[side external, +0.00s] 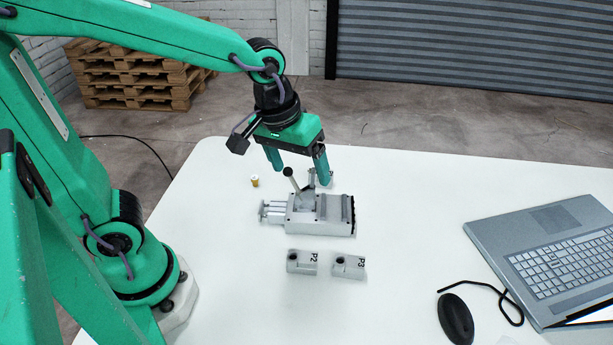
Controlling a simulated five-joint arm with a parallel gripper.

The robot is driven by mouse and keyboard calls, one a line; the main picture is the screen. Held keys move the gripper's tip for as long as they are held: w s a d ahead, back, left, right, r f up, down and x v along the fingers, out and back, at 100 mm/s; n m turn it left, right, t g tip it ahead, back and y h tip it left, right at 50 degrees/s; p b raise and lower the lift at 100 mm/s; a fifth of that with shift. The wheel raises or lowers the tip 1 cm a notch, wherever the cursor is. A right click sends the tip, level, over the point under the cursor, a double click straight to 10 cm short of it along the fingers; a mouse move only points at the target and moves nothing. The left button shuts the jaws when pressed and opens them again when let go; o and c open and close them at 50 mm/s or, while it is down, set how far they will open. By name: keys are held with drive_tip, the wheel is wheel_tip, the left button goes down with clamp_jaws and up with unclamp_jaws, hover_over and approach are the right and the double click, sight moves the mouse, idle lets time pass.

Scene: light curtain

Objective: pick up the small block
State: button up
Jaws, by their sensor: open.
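Two small grey blocks stand on the white table in front of the metal vise: one marked P2 (302,262) and one marked P3 (349,267), each with a dark round hole on top. Another small grey piece (321,178) shows partly behind the vise, near my right fingertip; its shape is mostly hidden. I cannot tell which of these is the block named. My gripper (300,176) is open and empty, with its two green fingers pointing down. In the picture it is just above and behind the vise, away from P2 and P3.
The metal vise (328,222) with a black-knobbed lever (289,172) stands mid-table. A small yellow-brown cylinder (255,181) is to its left. A laptop (545,245) and a black mouse (456,318) are at right. The front left of the white table (225,295) is clear.

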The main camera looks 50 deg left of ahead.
drive_tip(key=w+d+f+n+g, duration=0.1)
drive_tip(key=w+d+f+n, duration=0.15)
drive_tip(key=d+f, duration=0.25)
drive_tip(key=n+g, duration=0.2)
hover_over(350, 260)
drive_tip(key=shift+y, duration=0.3)
wheel_tip(350, 260, down, 6)
drive_tip(key=shift+s+f, duration=0.15)
drive_tip(key=shift+f, duration=0.1)
drive_tip(key=shift+f, duration=0.1)
drive_tip(key=shift+f, duration=1.25)
drive_tip(key=shift+f, duration=2.55)
drive_tip(key=c, duration=1.2)
